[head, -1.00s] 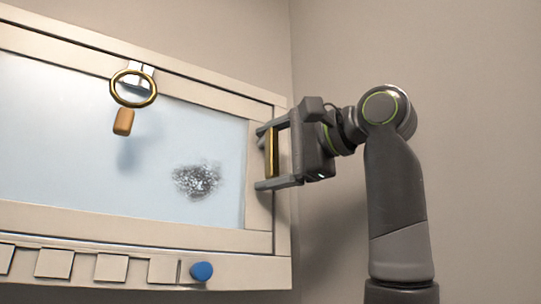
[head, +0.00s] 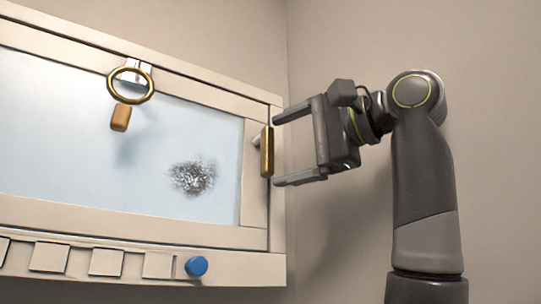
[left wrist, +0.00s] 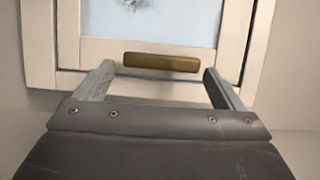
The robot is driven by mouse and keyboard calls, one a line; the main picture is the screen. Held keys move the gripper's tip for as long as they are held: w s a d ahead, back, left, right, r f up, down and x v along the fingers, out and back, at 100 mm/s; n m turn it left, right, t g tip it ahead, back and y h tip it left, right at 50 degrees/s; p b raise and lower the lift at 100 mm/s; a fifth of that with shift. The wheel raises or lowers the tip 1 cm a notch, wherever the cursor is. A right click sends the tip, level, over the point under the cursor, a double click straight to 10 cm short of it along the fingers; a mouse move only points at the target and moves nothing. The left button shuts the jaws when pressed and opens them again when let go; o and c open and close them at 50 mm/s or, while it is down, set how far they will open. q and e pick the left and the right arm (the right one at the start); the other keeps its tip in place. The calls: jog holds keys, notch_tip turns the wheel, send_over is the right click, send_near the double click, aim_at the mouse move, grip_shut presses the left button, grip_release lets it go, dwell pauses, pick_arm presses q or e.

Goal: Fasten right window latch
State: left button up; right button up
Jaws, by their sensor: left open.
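The right window latch shows as a brass bar handle (head: 267,151) on the right side of the window frame, upright in the head view. In the left wrist view the same brass bar (left wrist: 160,62) lies across the picture. My left gripper (head: 278,150) is open and empty, its fingers pointing at the bar from the right. Its fingertips are just clear of the bar, one above and one below its ends. In the left wrist view the open fingers (left wrist: 157,74) stand on either side of the bar. My right gripper is in neither view.
The window pane (head: 90,150) has a dark speckled patch (head: 193,177). A gold ring (head: 131,85) and an orange block (head: 121,117) are at its upper left. A blue knob (head: 196,266) and several square tiles (head: 106,262) line the lower ledge. Bare wall lies to the right.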

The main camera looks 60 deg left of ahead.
pick_arm(q)
jog(key=v, duration=0.3)
jog(key=shift+d, duration=0.1)
jog(key=shift+d, duration=0.2)
dwell(0.3)
